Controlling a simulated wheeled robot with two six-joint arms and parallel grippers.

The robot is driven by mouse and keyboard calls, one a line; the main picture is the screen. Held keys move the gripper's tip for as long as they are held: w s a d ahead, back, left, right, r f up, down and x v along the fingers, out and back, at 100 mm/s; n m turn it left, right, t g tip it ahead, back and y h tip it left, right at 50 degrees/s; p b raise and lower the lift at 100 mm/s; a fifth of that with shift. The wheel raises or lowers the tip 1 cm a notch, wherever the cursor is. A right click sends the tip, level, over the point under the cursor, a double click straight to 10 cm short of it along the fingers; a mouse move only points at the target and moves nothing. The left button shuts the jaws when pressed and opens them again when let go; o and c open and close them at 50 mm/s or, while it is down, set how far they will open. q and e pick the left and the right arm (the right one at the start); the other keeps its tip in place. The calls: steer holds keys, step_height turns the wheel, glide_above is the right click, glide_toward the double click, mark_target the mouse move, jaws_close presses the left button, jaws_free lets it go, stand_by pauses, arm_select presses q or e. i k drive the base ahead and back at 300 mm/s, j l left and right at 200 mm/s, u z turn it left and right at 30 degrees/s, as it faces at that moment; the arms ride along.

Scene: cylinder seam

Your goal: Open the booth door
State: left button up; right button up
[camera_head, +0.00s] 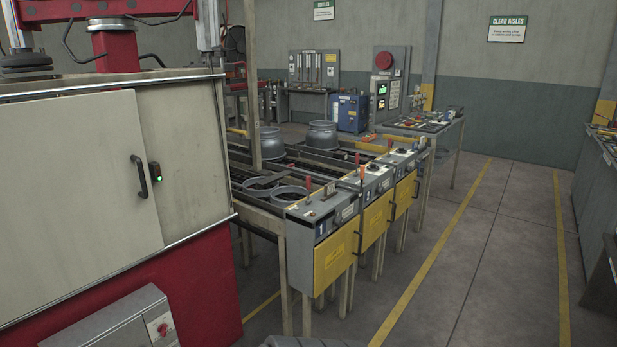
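The booth (190,160) stands at the left, with beige upper panels over a red base. Its door (75,195) is the flat beige panel at the far left and appears shut, its right edge meeting the neighbouring panel. A black bar handle (139,176) stands upright near that edge. The door's left side is cut off by the picture edge. Neither of my grippers is in view.
A grey control box (127,320) with a red switch juts from the booth's lower front. Right of the booth stands a roller bench with yellow-fronted boxes (335,255) and grey metal cylinders (322,135). A clear aisle (490,260) between yellow lines lies at the right.

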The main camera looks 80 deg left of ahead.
mark_target(78, 206)
steer(key=k+j+u, duration=0.1)
steer(key=u, duration=3.5)
steer(key=j, duration=0.1)
